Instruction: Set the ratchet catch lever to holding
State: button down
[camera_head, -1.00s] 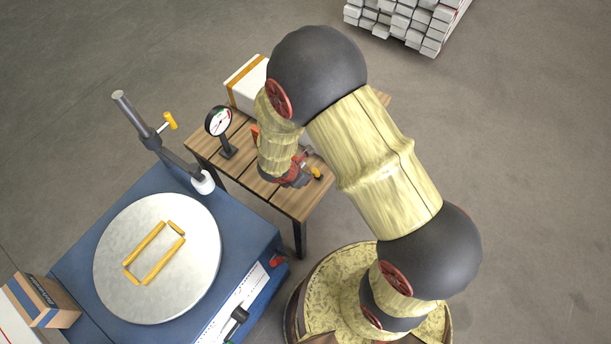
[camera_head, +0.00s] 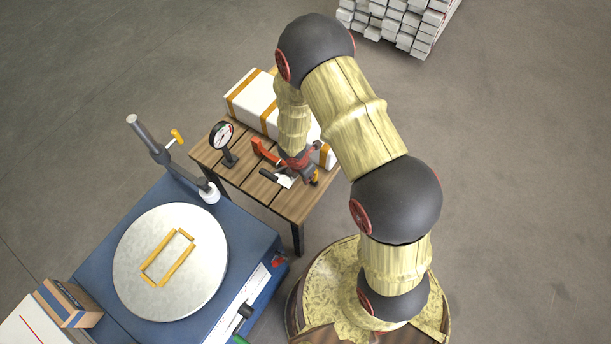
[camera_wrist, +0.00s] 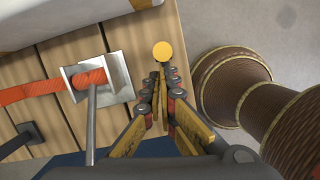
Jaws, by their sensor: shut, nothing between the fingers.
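An orange strap (camera_wrist: 35,91) runs into a metal ratchet (camera_wrist: 120,80) on the slatted table, left of my fingers in the wrist view. A grey bar (camera_wrist: 91,125) extends from the ratchet toward the camera. A round yellow knob (camera_wrist: 162,50) stands just beyond my fingertips; it also shows in the head view (camera_head: 315,178). I cannot tell whether it belongs to the catch lever, or which setting the lever has. My gripper (camera_wrist: 160,70) is shut and empty, close to the knob; contact is unclear. In the head view my gripper (camera_head: 307,173) hangs over the table's right part, beside the ratchet (camera_head: 284,180).
A white box with yellow bands (camera_head: 252,100) lies along the table's back. A dial gauge (camera_head: 222,135) stands at the table's left. A blue machine with a round plate (camera_head: 135,265) stands at front left. Floor right of my arm is clear.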

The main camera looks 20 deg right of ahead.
jog(key=shift+w+d+r+p, duration=0.15)
jog(key=shift+w+d+p, duration=0.3)
jog(key=shift+d, duration=0.15)
jog(key=shift+w+d+r+p, duration=0.15)
jog(key=shift+w+d+p, duration=0.25)
jog(key=shift+d, duration=0.15)
jog(key=shift+w+d, duration=0.1)
jog(key=shift+w, duration=0.1)
jog(key=shift+r, duration=0.1)
jog(key=w+p+v, duration=0.1)
jog(key=p+v, duration=0.4)
jog(key=v, duration=0.6)
jog(key=shift+s+a+r, duration=0.2)
jog(key=shift+s+a, duration=0.05)
jog(key=shift+s, duration=0.1)
